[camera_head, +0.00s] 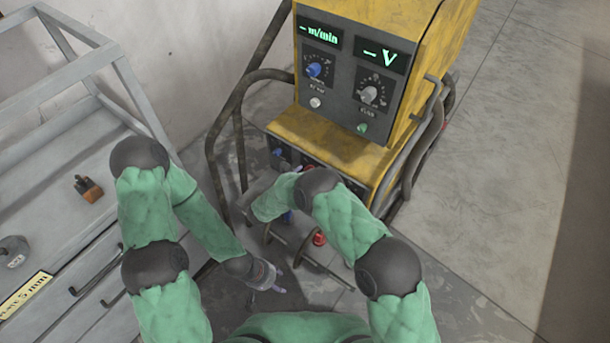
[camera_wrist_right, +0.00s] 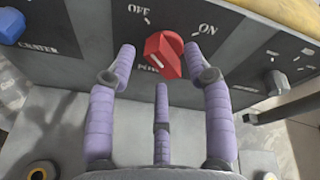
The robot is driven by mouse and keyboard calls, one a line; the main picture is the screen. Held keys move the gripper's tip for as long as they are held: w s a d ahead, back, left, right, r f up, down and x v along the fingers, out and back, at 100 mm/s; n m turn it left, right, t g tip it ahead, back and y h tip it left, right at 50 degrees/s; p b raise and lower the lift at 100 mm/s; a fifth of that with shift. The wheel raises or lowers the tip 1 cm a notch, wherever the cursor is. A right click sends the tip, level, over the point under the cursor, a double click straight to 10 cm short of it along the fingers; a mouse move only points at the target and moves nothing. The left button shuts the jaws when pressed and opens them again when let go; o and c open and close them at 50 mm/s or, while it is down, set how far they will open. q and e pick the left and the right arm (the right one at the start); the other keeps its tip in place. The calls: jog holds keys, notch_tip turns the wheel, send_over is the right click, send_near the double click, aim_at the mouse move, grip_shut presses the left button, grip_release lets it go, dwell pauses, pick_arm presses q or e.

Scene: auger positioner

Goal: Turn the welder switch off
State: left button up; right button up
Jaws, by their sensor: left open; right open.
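The red power switch (camera_wrist_right: 164,50) is in the right wrist view, on a dark panel below the words OFF and ON. It carries a white mark; I cannot tell for sure which word it points to. My right gripper (camera_wrist_right: 156,66) is open, its purple fingers on either side of the switch and a third below; contact is unclear. In the head view the right arm hides most of that hand and the switch. The yellow welder (camera_head: 340,150) stands at the centre. My left gripper (camera_head: 267,282) is open and empty, low and left of the welder.
A blue knob (camera_wrist_right: 10,24) is left of the switch, and a dark knob (camera_wrist_right: 277,82) is to its right. A grey workbench (camera_head: 60,205) with an orange-black item (camera_head: 88,188) fills the left. Cables and rails flank the welder. The floor to the right is clear.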

jog(key=v, duration=0.6)
jog(key=shift+s+a, duration=0.25)
jog(key=shift+s, duration=0.05)
